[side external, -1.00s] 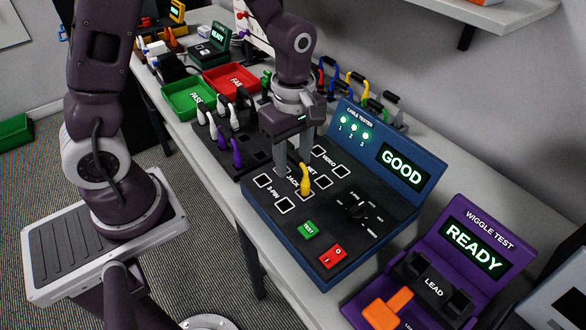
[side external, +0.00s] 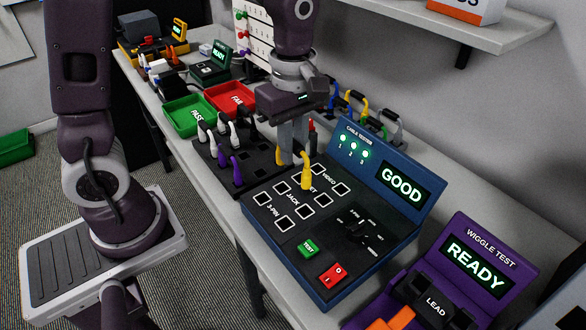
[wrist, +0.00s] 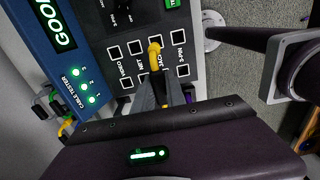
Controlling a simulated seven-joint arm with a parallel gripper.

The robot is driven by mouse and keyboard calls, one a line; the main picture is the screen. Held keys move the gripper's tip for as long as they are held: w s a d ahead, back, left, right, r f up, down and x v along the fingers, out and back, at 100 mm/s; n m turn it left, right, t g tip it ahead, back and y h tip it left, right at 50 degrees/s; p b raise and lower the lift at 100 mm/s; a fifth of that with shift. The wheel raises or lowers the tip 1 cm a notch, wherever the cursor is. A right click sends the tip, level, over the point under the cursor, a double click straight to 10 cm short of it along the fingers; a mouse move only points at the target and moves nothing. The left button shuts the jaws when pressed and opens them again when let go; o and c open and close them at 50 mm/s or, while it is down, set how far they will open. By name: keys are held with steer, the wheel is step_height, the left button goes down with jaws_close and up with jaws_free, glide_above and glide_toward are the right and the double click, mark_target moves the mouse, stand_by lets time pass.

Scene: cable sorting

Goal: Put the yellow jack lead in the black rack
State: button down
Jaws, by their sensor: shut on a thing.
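The yellow jack lead (side external: 306,172) is in my gripper (side external: 293,158), with yellow showing on both sides of the fingers. In the wrist view one yellow end (wrist: 154,48) shows beyond the fingertips and another yellow part (wrist: 183,112) beside them. My gripper is shut on the lead and holds it above the back part of the blue cable tester (side external: 322,275), whose screen reads GOOD. The jack sockets below show empty. The black rack (side external: 258,160) lies just left of the tester, with several white and purple leads standing in it.
The red FAIL tray (side external: 232,98) and green PASS tray (side external: 188,115) lie behind the black rack. Several coloured leads (side external: 352,108) stand behind the tester. The purple wiggle tester (side external: 462,262) is at right. The rack's side nearest the tester looks free of leads.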

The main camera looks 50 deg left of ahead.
steer(key=shift+r, duration=2.9)
steer(key=w+a+f, duration=0.3)
steer(key=a+f, duration=0.2)
steer(key=a, duration=0.4)
steer(key=w+a+f, duration=0.4)
steer(key=a, duration=0.5)
steer(key=shift+s+f, duration=0.15)
steer(key=shift+f, duration=1.3)
steer(key=shift+s+f, duration=0.1)
steer(key=shift+f, duration=1.35)
steer(key=shift+f, duration=0.2)
steer(key=shift+f, duration=0.25)
steer(key=shift+f, duration=0.45)
